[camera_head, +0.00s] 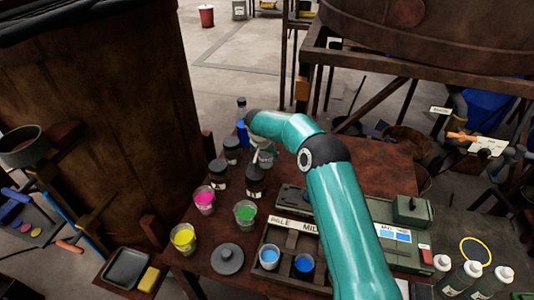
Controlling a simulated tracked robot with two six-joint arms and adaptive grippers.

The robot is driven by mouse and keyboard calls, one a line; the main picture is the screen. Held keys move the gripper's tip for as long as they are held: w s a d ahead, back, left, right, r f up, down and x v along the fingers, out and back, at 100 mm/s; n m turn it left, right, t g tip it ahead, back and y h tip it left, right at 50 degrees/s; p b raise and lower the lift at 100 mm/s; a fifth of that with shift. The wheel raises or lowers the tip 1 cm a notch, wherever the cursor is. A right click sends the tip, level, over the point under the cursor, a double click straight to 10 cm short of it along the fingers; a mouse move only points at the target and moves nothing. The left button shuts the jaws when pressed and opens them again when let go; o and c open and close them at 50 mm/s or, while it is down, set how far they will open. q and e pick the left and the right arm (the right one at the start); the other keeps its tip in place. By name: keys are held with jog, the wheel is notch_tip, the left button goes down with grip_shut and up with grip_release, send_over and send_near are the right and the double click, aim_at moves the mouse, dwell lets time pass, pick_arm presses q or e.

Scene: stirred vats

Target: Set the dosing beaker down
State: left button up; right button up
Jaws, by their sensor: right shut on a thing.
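My right arm is teal and reaches over the brown table from the lower right. Its gripper (258,153) is at the table's back part, small and partly hidden by its own wrist. It is shut on a clear beaker (267,160), which looks greyish-green. I take this to be the dosing beaker. I cannot tell whether its base touches the table. Other beakers stand nearer on the table: one with pink (204,199), one with green (245,213), one with yellow (184,238). My left gripper is not in view.
Dark jars (255,181) stand close in front of the held beaker, and a bottle (242,110) stands behind. A labelled wooden rack (269,238) holds two blue-filled beakers. A grey lidded disc (227,258) lies in front. Bare tabletop (375,160) shows right of my arm.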

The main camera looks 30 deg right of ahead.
jog(key=shift+f, duration=0.25)
jog(key=shift+f, duration=0.15)
jog(key=o, duration=1.2)
